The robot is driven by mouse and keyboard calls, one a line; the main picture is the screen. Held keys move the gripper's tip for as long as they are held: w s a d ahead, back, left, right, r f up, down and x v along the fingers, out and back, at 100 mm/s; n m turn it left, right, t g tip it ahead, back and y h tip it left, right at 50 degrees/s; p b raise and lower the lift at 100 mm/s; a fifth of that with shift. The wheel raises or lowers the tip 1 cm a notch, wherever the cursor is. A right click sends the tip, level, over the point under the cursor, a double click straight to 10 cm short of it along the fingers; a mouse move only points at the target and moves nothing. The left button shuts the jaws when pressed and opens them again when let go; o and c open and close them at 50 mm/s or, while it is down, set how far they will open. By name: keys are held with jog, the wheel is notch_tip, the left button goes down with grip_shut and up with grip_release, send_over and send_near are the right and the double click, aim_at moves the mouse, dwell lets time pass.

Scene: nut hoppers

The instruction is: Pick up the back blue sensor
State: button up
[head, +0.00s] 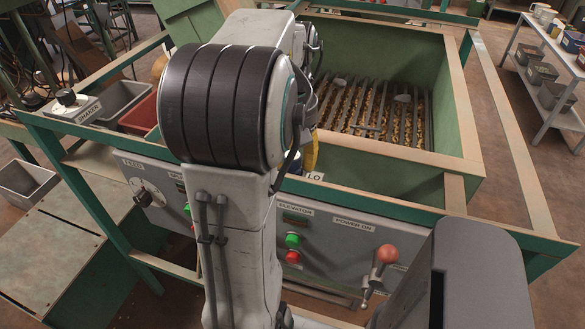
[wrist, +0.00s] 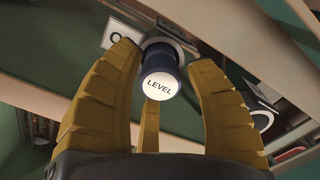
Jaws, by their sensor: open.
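A dark blue cylindrical sensor (wrist: 158,58) with a white round end marked "LEVEL" shows in the wrist view. It sits on a wooden frame rail. My gripper (wrist: 164,66) is open, with its yellow ribbed fingers spread around the sensor's sides and a gap on each side. No grip on it shows. In the head view my arm hides most of the gripper; a bit of yellow finger (head: 311,152) shows beside the hopper. A small blue patch by it is partly hidden. I cannot tell from these frames whether this sensor is the back one.
The green hopper (head: 458,105) holds nuts under a metal grate (head: 372,105). An "LO" label (head: 316,177) is on the frame rail close to the gripper. The control panel (head: 335,245) has buttons and a red-knobbed lever (head: 386,256). Grey bins stand at left.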

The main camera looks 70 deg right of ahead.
jog(key=shift+f, duration=0.25)
jog(key=shift+c, duration=0.3)
grip_shut()
